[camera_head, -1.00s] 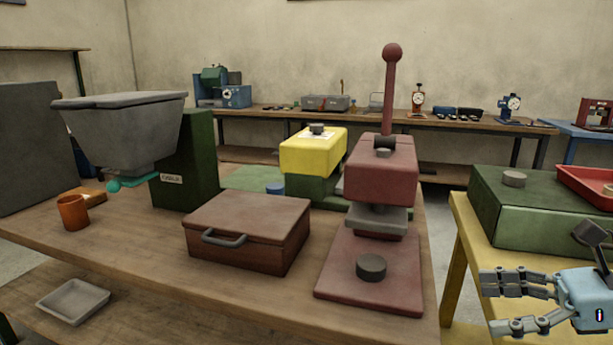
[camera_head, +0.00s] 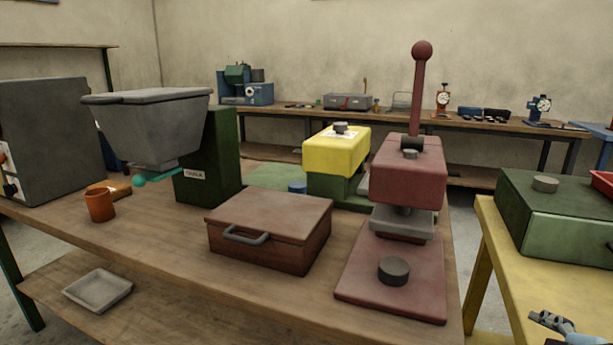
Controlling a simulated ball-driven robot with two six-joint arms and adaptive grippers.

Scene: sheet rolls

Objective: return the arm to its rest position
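One of my grippers (camera_head: 548,322) shows only in part at the bottom right corner, below the yellow table's green box. Only a few grey finger links are in view; the rest is cut off by the frame's edge. It appears to be my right gripper, and no held thing shows at it. I cannot tell whether it is open or shut. My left gripper is not in view.
The wooden bench (camera_head: 180,250) carries a grey hopper (camera_head: 150,125), an orange cup (camera_head: 100,204), a brown case (camera_head: 270,228) and a red lever press (camera_head: 408,175). The yellow table (camera_head: 500,270) holds a green box (camera_head: 560,215). A floor gap separates them.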

